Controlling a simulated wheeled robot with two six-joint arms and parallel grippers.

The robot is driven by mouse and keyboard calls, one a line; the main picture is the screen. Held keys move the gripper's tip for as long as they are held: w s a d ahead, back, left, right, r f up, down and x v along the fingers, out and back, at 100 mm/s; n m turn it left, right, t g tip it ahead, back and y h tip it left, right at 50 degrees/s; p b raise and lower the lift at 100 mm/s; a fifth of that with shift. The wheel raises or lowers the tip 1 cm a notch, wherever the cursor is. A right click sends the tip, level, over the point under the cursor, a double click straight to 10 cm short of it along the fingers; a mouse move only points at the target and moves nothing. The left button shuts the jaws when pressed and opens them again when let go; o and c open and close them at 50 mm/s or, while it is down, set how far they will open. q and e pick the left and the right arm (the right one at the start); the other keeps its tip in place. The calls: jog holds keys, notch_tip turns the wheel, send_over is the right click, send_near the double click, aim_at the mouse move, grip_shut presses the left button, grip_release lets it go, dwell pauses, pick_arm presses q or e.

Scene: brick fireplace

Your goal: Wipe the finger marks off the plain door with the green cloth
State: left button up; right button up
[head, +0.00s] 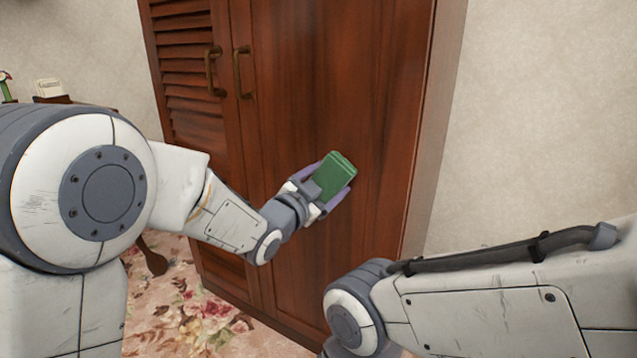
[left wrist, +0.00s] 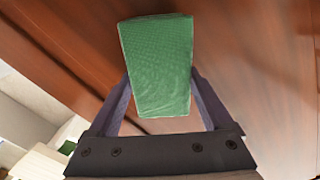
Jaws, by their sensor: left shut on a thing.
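The green cloth (head: 335,174) is a folded pad held in my left gripper (head: 328,186), in front of the plain door. In the left wrist view the cloth (left wrist: 157,65) sits between the two purple fingers of the left gripper (left wrist: 160,100). The plain door (head: 335,75) is the right-hand, smooth dark-wood door of the wardrobe. I cannot tell whether the cloth touches the door. No finger marks can be made out on the door. My right arm shows at lower right in the head view, but its gripper is out of view.
A louvered door (head: 190,100) is left of the plain door, and both have brass handles (head: 243,73). A flowered carpet (head: 190,315) covers the floor. A pale wall (head: 545,120) is at the right. A small white object (head: 48,88) is at far left.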

aim_at(314, 178)
pick_arm(q)
jog(key=shift+s+d+b, duration=0.4)
jog(key=shift+s+d, duration=0.2)
jog(key=shift+d, duration=0.3)
jog(key=shift+s+d+b, duration=0.35)
jog(key=shift+s+d, duration=0.25)
jog(key=shift+d, duration=0.25)
jog(key=shift+s+a, duration=0.1)
jog(key=shift+w+a, duration=1.35)
jog(key=shift+a, duration=0.3)
jog(key=shift+w+a+p, duration=0.2)
jog(key=shift+w+a, duration=0.25)
jog(key=shift+a, duration=0.25)
jog(key=shift+w+a+p, duration=0.2)
jog(key=shift+w+a, duration=0.2)
jog(key=shift+a, duration=0.25)
jog(key=shift+w+a+r+p, duration=0.1)
jog(key=shift+w+a+p, duration=0.35)
jog(key=shift+w+a, duration=0.85)
jog(key=shift+s, duration=0.1)
jog(key=shift+a, duration=0.1)
